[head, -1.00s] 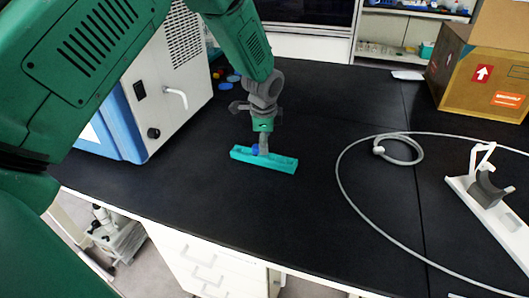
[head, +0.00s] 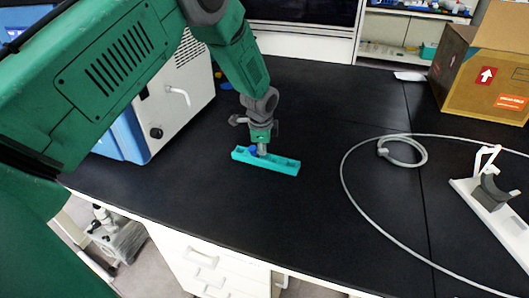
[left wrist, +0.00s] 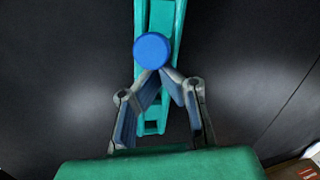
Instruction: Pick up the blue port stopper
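The blue port stopper (head: 253,150) is at the teal holder (head: 281,164), a long bar with recesses lying on the black bench. In the left wrist view the stopper shows as a round blue disc (left wrist: 152,50) over the holder (left wrist: 155,127). My left gripper (head: 262,150) points down at the holder. In the left wrist view its fingers (left wrist: 160,72) converge at the stopper's near edge and look closed on it. The disc hides the fingertips. I cannot tell whether the stopper is clear of its recess. My right gripper is out of view.
A white and blue machine (head: 180,105) stands on the left behind my arm. A grey hose (head: 345,190) loops across the bench to the right. A white stand (head: 492,205) is at far right, and a cardboard box (head: 480,80) at back right. The bench front is clear.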

